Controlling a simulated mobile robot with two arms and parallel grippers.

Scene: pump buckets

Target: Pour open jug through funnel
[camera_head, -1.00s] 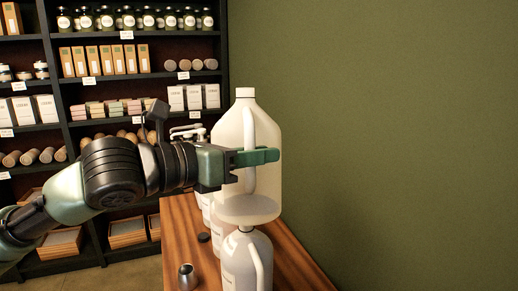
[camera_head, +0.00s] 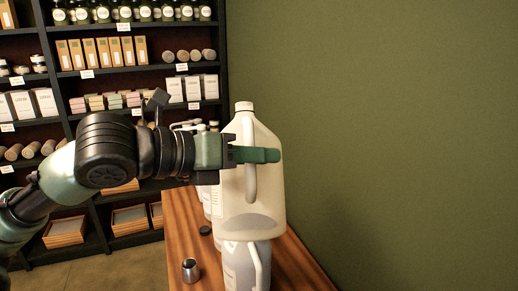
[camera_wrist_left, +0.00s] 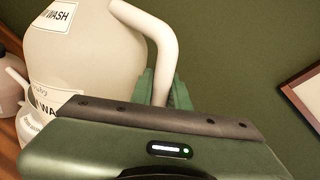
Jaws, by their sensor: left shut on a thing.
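My left gripper (camera_head: 262,155) is shut on the handle of a large translucent white jug (camera_head: 268,190) and holds it nearly upright above the table, its base showing as a darker oval. The wrist view shows green fingers (camera_wrist_left: 163,90) at the handle and a "WASH" label on the pale jug (camera_wrist_left: 90,60). I see no funnel. My right gripper is out of view.
A wooden table (camera_head: 295,270) runs along the green wall. A small metal cup (camera_head: 190,270) and a black cap (camera_head: 205,230) sit on its left side. More white containers (camera_head: 204,200) stand behind, partly hidden. Stocked shelves (camera_head: 120,80) fill the back left.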

